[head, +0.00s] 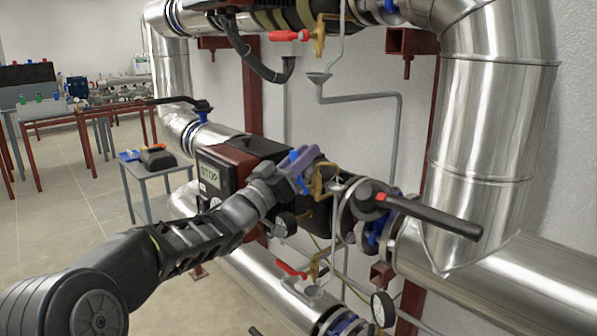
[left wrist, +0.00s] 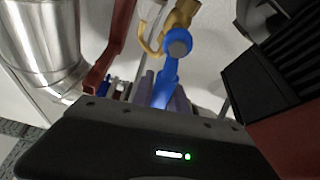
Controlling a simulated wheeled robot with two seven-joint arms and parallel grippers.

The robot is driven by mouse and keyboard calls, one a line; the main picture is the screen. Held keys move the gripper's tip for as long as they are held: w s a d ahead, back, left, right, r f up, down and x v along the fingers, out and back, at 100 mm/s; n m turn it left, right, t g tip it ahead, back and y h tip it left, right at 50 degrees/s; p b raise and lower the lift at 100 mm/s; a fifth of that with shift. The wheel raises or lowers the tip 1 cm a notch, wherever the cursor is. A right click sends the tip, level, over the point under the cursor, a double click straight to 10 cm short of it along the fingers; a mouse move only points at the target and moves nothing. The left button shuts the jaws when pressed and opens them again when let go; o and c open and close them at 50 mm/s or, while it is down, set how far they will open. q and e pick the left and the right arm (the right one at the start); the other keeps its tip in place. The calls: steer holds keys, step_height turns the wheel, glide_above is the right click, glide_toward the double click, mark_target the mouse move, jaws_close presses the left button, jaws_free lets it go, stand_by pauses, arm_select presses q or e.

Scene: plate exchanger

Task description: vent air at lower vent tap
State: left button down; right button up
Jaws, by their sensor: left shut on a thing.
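A brass tap (head: 321,183) with a blue lever stands on the middle pipe run, beside the pump. In the left wrist view, the blue lever (left wrist: 168,72) runs from the brass tap body (left wrist: 182,18) down between my fingers. My left gripper (head: 303,165), also seen in the left wrist view (left wrist: 163,92), is shut on this lever. Its fingers hide part of the lever in the head view. A small grey funnel (head: 338,186) sits just right of the tap. My right gripper is not in view.
Red-handled taps sit above (head: 289,36) and below (head: 291,270). A long black valve lever (head: 435,217) sticks out to the right of my gripper. A pump with a STOP sign (head: 209,176) is close on the left. A small table (head: 152,173) stands behind on open floor.

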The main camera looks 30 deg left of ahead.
arm_select(q)
steer(key=shift+s+d+m+g+h+b, duration=0.1)
steer(key=shift+d+m+h+b, duration=0.25)
steer(key=shift+m, duration=0.35)
steer(key=shift+s+d+m+g+h+b, duration=0.1)
steer(key=shift+d+m+h+b, duration=0.1)
steer(key=shift+m+h, duration=0.4)
steer(key=shift+d+m+g+h+b, duration=0.1)
steer(key=shift+d+m+h+b, duration=0.2)
steer(key=shift+m, duration=0.5)
steer(key=c, duration=1.3)
jaws_free()
steer(key=shift+s, duration=0.1)
steer(key=v, duration=0.7)
steer(key=shift+s+b, duration=0.3)
steer(key=shift+f, duration=0.15)
